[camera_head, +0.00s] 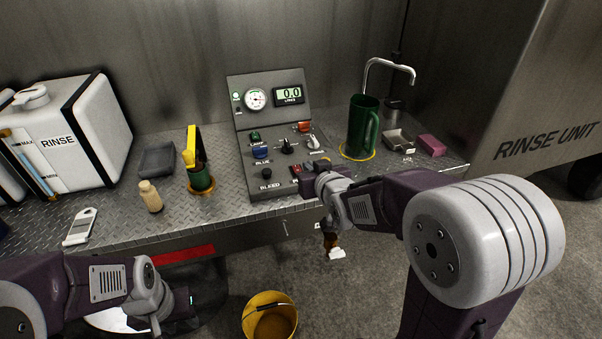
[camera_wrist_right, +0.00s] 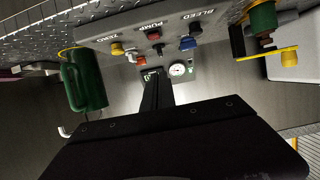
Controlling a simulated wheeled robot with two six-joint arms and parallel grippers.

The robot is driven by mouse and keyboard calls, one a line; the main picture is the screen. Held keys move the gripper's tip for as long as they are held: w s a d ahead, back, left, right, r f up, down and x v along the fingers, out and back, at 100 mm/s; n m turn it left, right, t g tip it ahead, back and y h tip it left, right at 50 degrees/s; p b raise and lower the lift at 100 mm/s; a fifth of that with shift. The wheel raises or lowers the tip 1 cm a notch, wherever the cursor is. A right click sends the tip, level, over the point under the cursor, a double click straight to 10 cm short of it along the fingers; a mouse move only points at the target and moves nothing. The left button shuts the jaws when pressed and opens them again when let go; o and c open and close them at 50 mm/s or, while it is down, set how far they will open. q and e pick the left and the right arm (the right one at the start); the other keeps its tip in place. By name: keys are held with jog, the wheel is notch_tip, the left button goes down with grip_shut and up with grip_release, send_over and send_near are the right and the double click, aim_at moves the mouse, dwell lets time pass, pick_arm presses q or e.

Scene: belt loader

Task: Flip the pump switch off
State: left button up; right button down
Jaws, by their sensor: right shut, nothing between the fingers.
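The grey control panel (camera_head: 240,160) stands on the metal counter. My right gripper (camera_head: 308,180) is at the panel's lower right edge, beside the switch; contact cannot be made out. Its dark fingers (camera_wrist_right: 155,92) are shut and empty, pointing at the panel. My left gripper (camera_head: 188,304) is low at left, below the counter's front edge, its jaws unclear.
A yellow bucket (camera_head: 270,318) is on the floor.

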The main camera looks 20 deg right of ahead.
send_over(300, 170)
jog(key=s, duration=0.2)
jog(key=f, duration=0.4)
jog(key=shift+a+f, duration=0.15)
jog(key=shift+a, duration=0.2)
jog(key=shift+s+f, duration=0.25)
jog(key=shift+f, duration=1)
jog(key=shift+s+f, duration=0.1)
jog(key=shift+f, duration=0.4)
